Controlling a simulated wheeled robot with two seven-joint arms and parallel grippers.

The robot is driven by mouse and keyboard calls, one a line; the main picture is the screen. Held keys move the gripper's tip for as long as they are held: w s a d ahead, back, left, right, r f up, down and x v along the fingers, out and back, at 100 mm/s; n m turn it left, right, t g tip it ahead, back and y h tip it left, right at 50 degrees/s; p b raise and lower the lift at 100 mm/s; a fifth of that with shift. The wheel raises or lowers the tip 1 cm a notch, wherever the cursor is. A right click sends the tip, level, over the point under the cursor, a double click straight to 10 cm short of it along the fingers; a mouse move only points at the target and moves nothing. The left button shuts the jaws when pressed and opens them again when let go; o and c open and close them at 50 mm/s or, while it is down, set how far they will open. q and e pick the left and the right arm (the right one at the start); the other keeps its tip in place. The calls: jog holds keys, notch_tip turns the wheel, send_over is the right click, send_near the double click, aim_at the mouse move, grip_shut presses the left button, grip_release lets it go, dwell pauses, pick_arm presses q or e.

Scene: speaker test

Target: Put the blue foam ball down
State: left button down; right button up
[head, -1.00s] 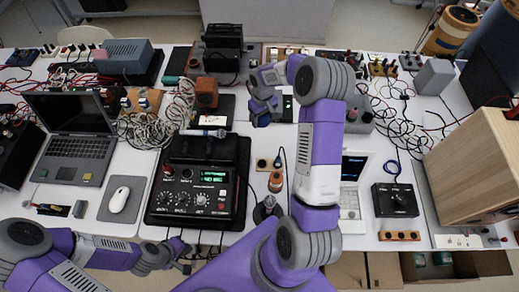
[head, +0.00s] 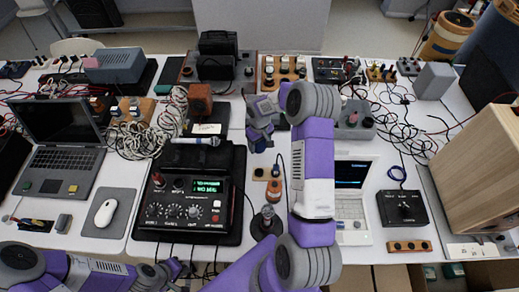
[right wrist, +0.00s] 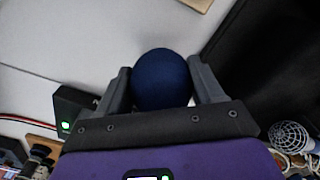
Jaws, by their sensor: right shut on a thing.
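The blue foam ball (right wrist: 162,80) is dark blue and round. In the right wrist view it sits between the two grey fingers of my right gripper (right wrist: 161,88), which is shut on it. In the head view my right gripper (head: 259,141) is over the middle of the bench, right of a microphone; I cannot make out the ball there. My left gripper (head: 178,268) is low in the head view, in front of the bench's near edge. Its fingers are too small and dark to tell whether they are open.
A black device with a green display (head: 187,205) stands left of my right gripper, with the microphone (head: 196,141) behind it. A small white laptop (head: 352,205) and a black box (head: 402,208) are to the right. A wooden cabinet (head: 478,165) fills the right end. Cables clutter the bench.

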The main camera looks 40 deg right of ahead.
aim_at(260, 148)
notch_tip(260, 148, down, 4)
jog(key=shift+r, duration=0.25)
jog(key=shift+f+b, duration=0.1)
jog(key=shift+b, duration=0.25)
jog(key=o, duration=0.7)
jog(key=shift+r, duration=0.3)
notch_tip(260, 148, up, 12)
jog(key=shift+f+p, duration=0.1)
jog(key=shift+p, duration=0.9)
